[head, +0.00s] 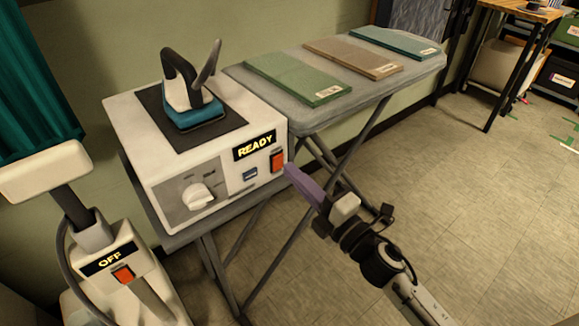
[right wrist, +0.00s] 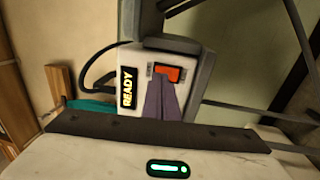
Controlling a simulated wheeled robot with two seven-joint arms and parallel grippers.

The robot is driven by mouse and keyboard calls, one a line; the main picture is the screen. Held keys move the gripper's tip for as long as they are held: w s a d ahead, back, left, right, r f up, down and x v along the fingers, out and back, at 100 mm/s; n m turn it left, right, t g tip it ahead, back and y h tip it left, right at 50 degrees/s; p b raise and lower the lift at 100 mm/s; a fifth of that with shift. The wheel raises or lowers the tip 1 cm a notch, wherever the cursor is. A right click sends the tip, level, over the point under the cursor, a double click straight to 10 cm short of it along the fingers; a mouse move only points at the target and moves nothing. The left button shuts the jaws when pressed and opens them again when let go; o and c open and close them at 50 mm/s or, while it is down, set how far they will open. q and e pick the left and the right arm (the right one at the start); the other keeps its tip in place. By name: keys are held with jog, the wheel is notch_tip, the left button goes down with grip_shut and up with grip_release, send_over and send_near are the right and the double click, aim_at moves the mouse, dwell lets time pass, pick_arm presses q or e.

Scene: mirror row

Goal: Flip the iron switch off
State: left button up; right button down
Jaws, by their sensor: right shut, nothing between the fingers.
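The iron (head: 190,100), with a teal base and dark handle, stands on the dark pad of a white station (head: 140,125). The station's front has a lit READY sign (head: 254,146) and a red-orange iron switch (head: 277,160). My right gripper (head: 288,169) is shut and empty, its purple fingertips just right of and slightly below the switch. In the right wrist view the fingertips (right wrist: 160,82) overlap the lower part of the switch (right wrist: 168,73); I cannot tell whether they touch it. My left gripper is not in view.
A dial (head: 199,195) is on the station's front. The ironing board (head: 330,115) carries green, tan and teal folded cloths. A second white appliance (head: 125,245) at lower left has an OFF sign and its own red switch (head: 123,274). Open floor lies to the right.

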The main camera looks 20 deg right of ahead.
aim_at(278, 163)
jog(key=shift+x, duration=1.15)
jog(key=shift+w+r, duration=0.15)
jog(key=shift+p, duration=0.3)
